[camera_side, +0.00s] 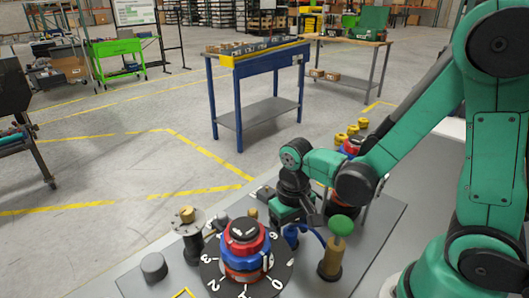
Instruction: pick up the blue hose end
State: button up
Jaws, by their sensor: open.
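My gripper (291,221) hangs from the green arm over the grey fixture plate (378,236), behind and right of the numbered dial. A blue hose (293,236) shows just below the gripper, with a blue curve running right toward the green-topped post. The jaws are open and close above the hose. I cannot tell whether they touch it. The hose end is partly hidden by the gripper, and its exact shape is too small to make out.
A black numbered dial with a red and blue knob (246,246) stands front left of the gripper. A green-capped brass post (333,250) stands close on the right. A black post with a flange (188,237) and a grey cylinder (154,267) stand at left.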

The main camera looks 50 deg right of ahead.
jog(key=shift+f, duration=0.2)
grip_shut()
jog(key=shift+r, duration=0.2)
